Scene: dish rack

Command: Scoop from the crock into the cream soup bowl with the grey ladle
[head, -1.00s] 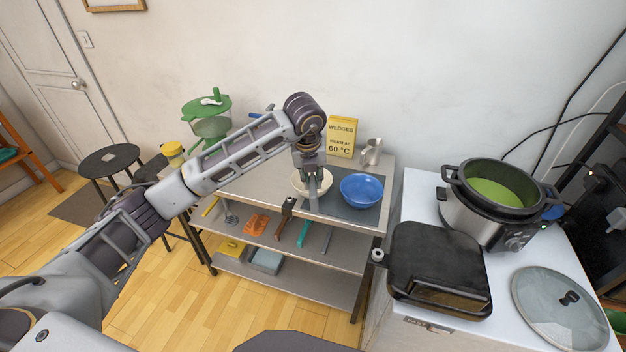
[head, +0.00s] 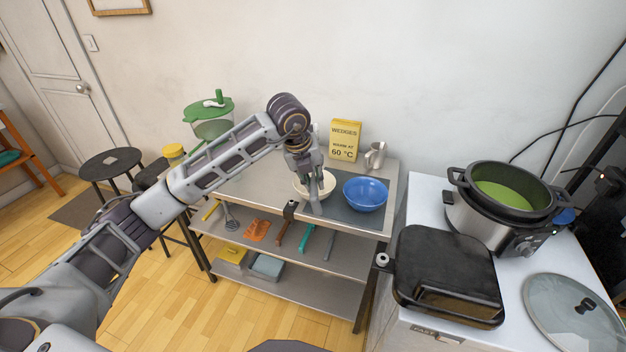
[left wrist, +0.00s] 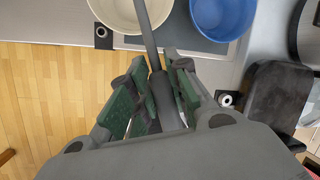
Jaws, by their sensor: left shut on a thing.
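My left gripper (head: 312,180) is shut on the handle of the grey ladle, just over the near side of the cream soup bowl (head: 329,186). In the left wrist view the ladle handle (left wrist: 148,42) runs up from between the fingers (left wrist: 157,92) and across the cream bowl (left wrist: 118,14). The ladle's scoop is not visible. The bowl stands on a dark mat on the steel table, and the arm partly hides it. The crock (head: 478,222), a black and steel cooker holding green soup (head: 508,196), stands open on the white counter at right. My right gripper is not in view.
A blue bowl (head: 365,195) stands right of the cream bowl; a metal pitcher (head: 375,155) and yellow sign (head: 345,140) stand behind. A black grill (head: 445,270) and glass lid (head: 575,312) occupy the counter before the crock. Utensils lie on the shelf below.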

